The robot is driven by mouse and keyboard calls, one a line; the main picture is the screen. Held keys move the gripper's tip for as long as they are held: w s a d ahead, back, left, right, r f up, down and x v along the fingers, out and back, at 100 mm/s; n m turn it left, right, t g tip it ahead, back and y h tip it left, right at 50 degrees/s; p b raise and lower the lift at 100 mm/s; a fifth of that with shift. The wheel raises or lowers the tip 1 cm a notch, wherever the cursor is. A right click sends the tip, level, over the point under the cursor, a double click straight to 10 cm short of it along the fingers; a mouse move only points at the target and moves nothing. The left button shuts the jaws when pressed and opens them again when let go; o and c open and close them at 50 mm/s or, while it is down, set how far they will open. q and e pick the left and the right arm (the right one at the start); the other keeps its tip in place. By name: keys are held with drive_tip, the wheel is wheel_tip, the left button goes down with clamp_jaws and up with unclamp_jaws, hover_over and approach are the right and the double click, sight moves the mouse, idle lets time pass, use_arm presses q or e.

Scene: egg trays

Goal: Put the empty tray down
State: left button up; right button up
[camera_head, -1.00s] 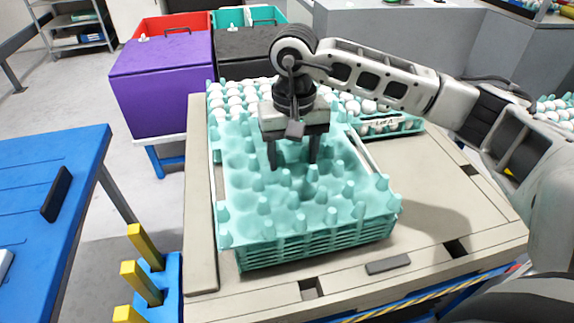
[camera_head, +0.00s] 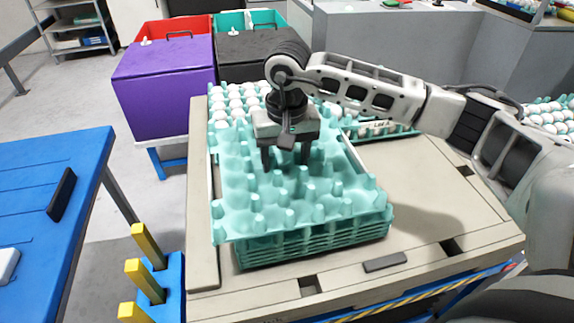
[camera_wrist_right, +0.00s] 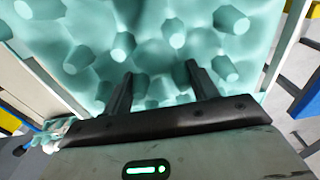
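The empty tray (camera_head: 262,200) is a teal egg tray with raised knobs. It lies over a stack of teal trays (camera_head: 320,240) on the beige table, slightly tilted and offset to the left of the stack. Whether it rests on the stack all over, I cannot tell. My right gripper (camera_head: 287,162) points down into the empty tray near its middle. In the right wrist view its two fingers (camera_wrist_right: 160,75) stand apart among the knobs, and the tray moves along with them; the exact grip is partly hidden. My left gripper is not in view.
Trays of white eggs (camera_head: 236,100) stand behind the stack, one with a label (camera_head: 381,126). The beige table (camera_head: 425,195) is clear to the right. A blue table (camera_head: 50,185) and a rack with yellow posts (camera_head: 147,245) are on the left. Purple (camera_head: 165,90) and dark boxes stand behind.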

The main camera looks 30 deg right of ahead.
sight(286, 169)
drive_tip(key=shift+o, duration=0.2)
wheel_tip(286, 169, up, 7)
drive_tip(key=shift+r+g, duration=0.2)
drive_tip(key=shift+g, duration=0.1)
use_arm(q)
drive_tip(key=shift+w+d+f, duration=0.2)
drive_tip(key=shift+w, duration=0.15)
use_arm(e)
drive_tip(key=shift+s+r, duration=0.1)
drive_tip(key=shift+r, duration=0.6)
